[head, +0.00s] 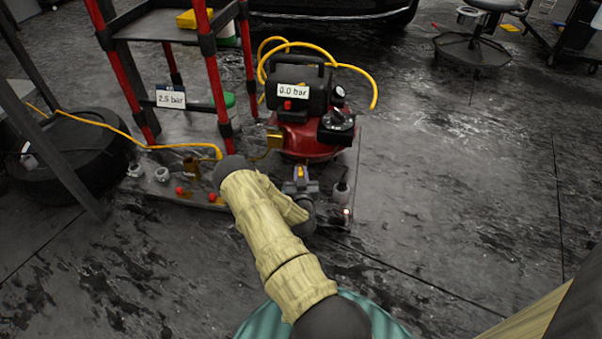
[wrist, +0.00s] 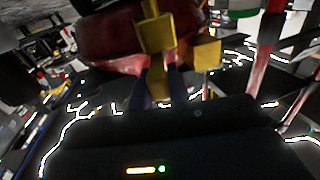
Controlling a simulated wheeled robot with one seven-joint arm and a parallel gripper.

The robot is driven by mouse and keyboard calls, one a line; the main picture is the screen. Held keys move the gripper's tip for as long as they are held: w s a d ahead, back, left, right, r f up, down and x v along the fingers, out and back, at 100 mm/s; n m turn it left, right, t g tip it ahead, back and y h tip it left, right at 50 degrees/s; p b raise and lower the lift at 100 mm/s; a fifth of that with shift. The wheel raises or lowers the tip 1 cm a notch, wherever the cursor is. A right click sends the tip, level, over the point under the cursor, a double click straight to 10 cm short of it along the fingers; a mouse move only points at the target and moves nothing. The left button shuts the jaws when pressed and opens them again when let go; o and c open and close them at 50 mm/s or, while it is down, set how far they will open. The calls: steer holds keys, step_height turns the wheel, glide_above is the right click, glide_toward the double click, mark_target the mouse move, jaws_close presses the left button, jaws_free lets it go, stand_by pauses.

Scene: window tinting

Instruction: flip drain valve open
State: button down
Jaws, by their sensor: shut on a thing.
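The compressor has a red tank (head: 312,143) and a black top with a "0.0 bar" label; the tank's red side (wrist: 115,40) fills the upper left of the wrist view. A yellow drain valve piece (wrist: 155,33) stands in front of the tank, and its lower part (wrist: 159,88) lies between my dark fingers. My gripper (wrist: 160,80) is shut on this yellow piece. In the head view my gripper (head: 300,176) is low at the tank's front, with a small orange-yellow bit between its fingers. The valve's exact angle cannot be told.
A red-posted cart (head: 219,70) stands left of the compressor, with a "2.5 bar" label and a tire (head: 68,158) beyond it. A yellow hose (head: 350,68) loops behind. Small fittings (head: 161,174) lie on the floor board at left.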

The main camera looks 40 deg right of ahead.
steer(key=c, duration=1.3)
jaws_free()
steer(key=p+v, duration=0.8)
steer(key=v, duration=0.9)
steer(key=shift+s+a, duration=0.1)
steer(key=shift+s, duration=0.05)
steer(key=shift+r, duration=0.15)
